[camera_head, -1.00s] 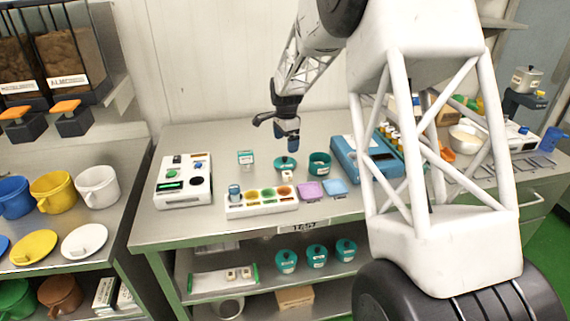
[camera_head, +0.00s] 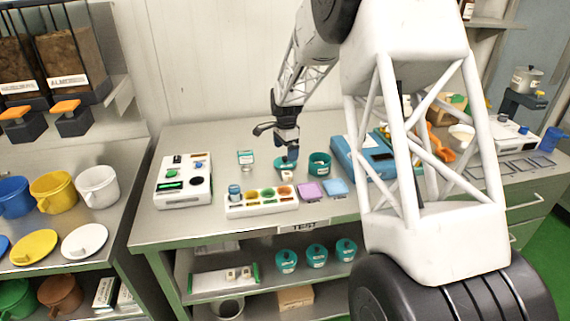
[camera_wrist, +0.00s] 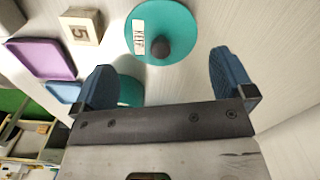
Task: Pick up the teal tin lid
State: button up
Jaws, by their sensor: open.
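The teal tin lid (camera_wrist: 176,25) is a round disc with a dark round knob (camera_wrist: 160,46) and a white label reading "KEEP". It lies flat on the steel bench, and in the head view the lid (camera_head: 281,161) is partly hidden behind my gripper. My gripper (camera_wrist: 163,85) is open and empty, with its two blue fingers on either side of the knob's line, the lid just beyond the fingertips. In the head view my gripper (camera_head: 291,158) points down just over the lid; whether it touches cannot be told.
A teal tin (camera_head: 319,165) stands close right of the lid. A blue case (camera_head: 365,160) is farther right. Bench behind the lid is clear.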

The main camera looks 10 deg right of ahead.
aim_at(286, 157)
jog(key=shift+f, duration=2.1)
jog(key=shift+c, duration=0.3)
jog(key=c, duration=0.6)
